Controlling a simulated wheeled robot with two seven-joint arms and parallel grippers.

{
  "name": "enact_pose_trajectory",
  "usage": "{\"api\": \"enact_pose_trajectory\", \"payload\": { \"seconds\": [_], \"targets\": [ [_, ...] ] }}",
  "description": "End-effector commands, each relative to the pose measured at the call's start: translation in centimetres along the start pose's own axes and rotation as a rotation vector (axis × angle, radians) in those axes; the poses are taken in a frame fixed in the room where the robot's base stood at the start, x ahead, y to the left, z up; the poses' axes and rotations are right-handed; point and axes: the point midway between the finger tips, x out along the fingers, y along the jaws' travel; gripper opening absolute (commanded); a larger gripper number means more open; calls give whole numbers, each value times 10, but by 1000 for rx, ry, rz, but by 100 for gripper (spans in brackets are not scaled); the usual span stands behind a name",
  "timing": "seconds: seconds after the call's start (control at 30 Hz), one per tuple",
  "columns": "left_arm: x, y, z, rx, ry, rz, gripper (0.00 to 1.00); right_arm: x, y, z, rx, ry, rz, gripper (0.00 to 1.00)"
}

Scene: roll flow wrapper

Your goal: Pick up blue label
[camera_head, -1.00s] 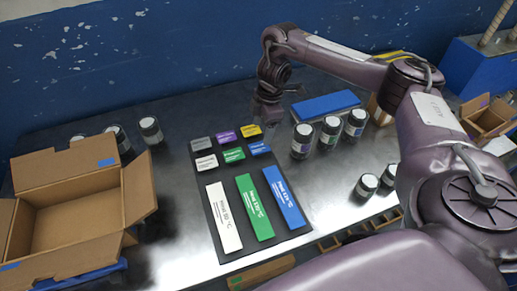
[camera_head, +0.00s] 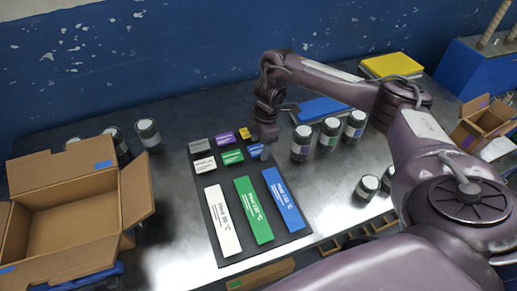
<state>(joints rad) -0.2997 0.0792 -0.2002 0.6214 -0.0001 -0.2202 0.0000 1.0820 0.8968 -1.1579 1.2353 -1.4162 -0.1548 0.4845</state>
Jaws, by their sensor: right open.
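A small blue label (camera_head: 255,150) lies on the dark mat (camera_head: 222,191), at the right end of the front row of small labels. My right gripper (camera_head: 265,150) is open, pointing down at this label and partly covering it. Whether the fingers touch the label cannot be told. A larger blue strip (camera_head: 283,200) lies lower right on the mat, beside a green strip (camera_head: 254,211) and a white strip (camera_head: 222,220). My left gripper is not in view.
A green label (camera_head: 232,157) and a yellow label (camera_head: 243,133) lie close to the gripper. Several jars (camera_head: 330,133) stand to the right. An open cardboard box (camera_head: 135,192) is at the left. A blue block (camera_head: 320,108) lies behind.

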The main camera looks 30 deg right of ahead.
Motion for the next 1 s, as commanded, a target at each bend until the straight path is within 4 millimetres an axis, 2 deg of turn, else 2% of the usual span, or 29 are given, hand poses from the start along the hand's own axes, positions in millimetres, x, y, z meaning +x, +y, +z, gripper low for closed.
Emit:
{"api": "enact_pose_trajectory", "payload": {
  "seconds": [0.47, 0.83, 1.0],
  "targets": [
    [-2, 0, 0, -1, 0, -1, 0, 3, 0, 0, 0, 0, 0, 67],
    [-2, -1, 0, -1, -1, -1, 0, 3, 0, 0, 0, 0, 0, 20],
    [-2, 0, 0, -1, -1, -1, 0, 3, 0, 0, 0, 0, 0, 19]
  ]
}}
